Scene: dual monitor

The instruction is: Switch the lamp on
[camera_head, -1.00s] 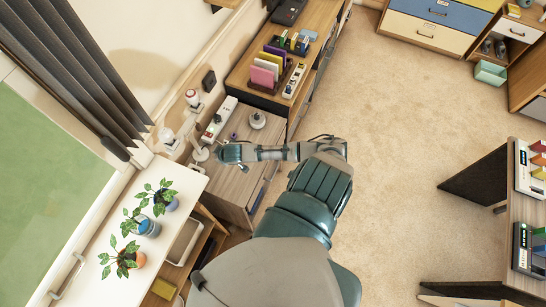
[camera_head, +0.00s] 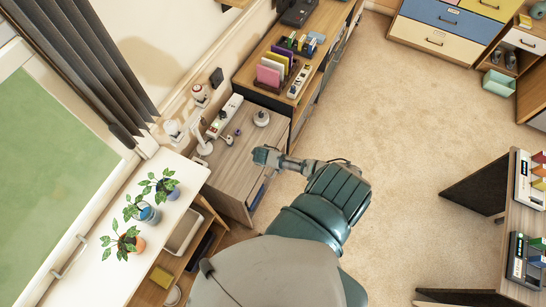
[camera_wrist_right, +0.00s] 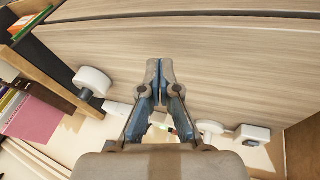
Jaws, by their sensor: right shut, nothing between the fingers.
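A white desk lamp (camera_head: 176,130) with a jointed arm stands on the wooden cabinet (camera_head: 225,172) by the wall; I cannot tell whether it is lit. A white power strip (camera_head: 224,114) lies against the wall beside it. A small plug-like piece (camera_head: 228,140) lies in front of the strip. My right gripper (camera_head: 263,156) is over the cabinet's right edge, apart from the lamp and the strip. In the wrist view its fingers (camera_wrist_right: 160,72) are shut with nothing between them. White parts (camera_wrist_right: 212,127) show behind it, partly hidden. My left gripper is not in view.
A round white object with a dark knob (camera_head: 262,117) stands on the cabinet. A shelf with colourful folders (camera_head: 274,70) is behind. Several potted plants (camera_head: 148,213) stand on the white sill at left. The carpet (camera_head: 410,120) at right is clear.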

